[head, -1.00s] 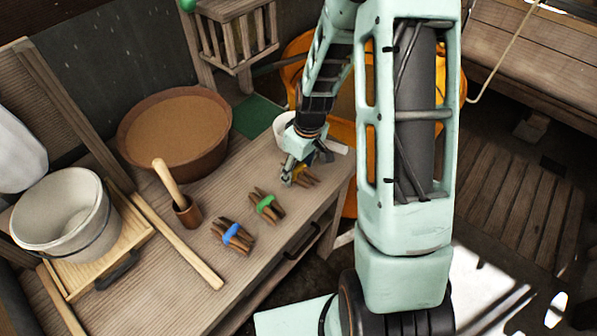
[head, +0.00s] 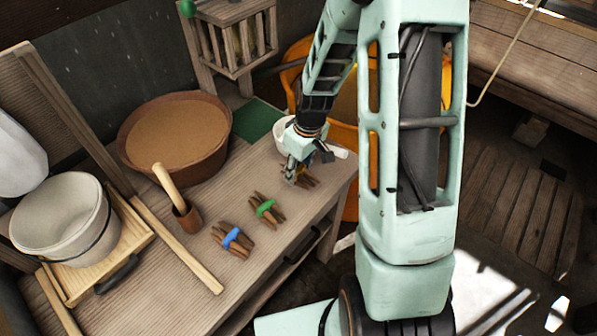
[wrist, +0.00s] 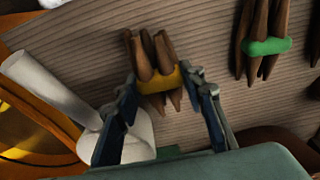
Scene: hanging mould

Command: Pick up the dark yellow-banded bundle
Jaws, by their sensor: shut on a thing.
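The dark brown bundle with a yellow band (wrist: 160,79) is between the two fingers of my gripper (wrist: 163,88) in the wrist view. One finger is on each side, at the band. In the head view my gripper (head: 294,174) is low at the far right end of the bench, and the bundle (head: 308,181) shows partly behind its fingers. My gripper is shut on this bundle. The bundle seems to be at the bench top; I cannot tell whether it is clear of it.
A green-banded bundle (head: 266,209) and a blue-banded bundle (head: 232,240) lie nearer on the bench (head: 190,265). A white mortar-like vessel (wrist: 137,140) is close beside my gripper.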

